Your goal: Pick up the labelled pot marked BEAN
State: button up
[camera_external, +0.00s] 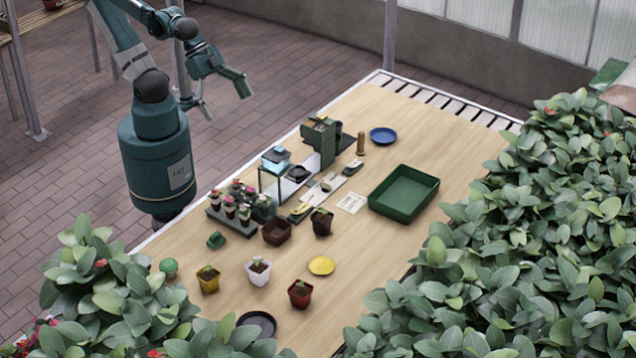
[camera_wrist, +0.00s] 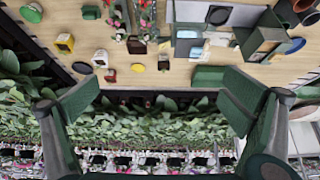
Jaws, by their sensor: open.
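Several small potted plants stand on the wooden table: a yellow pot (camera_external: 208,282), a white pot (camera_external: 258,273), a red pot (camera_external: 300,296) and a black pot (camera_external: 322,225). The wrist view also shows the yellow pot (camera_wrist: 65,44), white pot (camera_wrist: 100,58), red pot (camera_wrist: 110,76) and black pot (camera_wrist: 163,64). No lettering is readable on them, so I cannot tell which is marked BEAN. My gripper (camera_external: 226,100) is raised beyond the table's far left edge, well away from the pots. In the wrist view its fingers (camera_wrist: 158,105) are spread apart and empty.
A brown square pot (camera_external: 277,234), a yellow saucer (camera_external: 321,266) and a rack of seedlings (camera_external: 232,222) share the table. A green tray (camera_external: 404,194), a blue plate (camera_external: 383,135) and green equipment (camera_external: 320,140) stand farther back. Leafy plants (camera_external: 545,230) crowd the near and right sides.

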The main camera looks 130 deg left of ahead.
jog(key=shift+c, duration=0.2)
jog(key=c, duration=1.5)
jog(key=shift+o, duration=0.2)
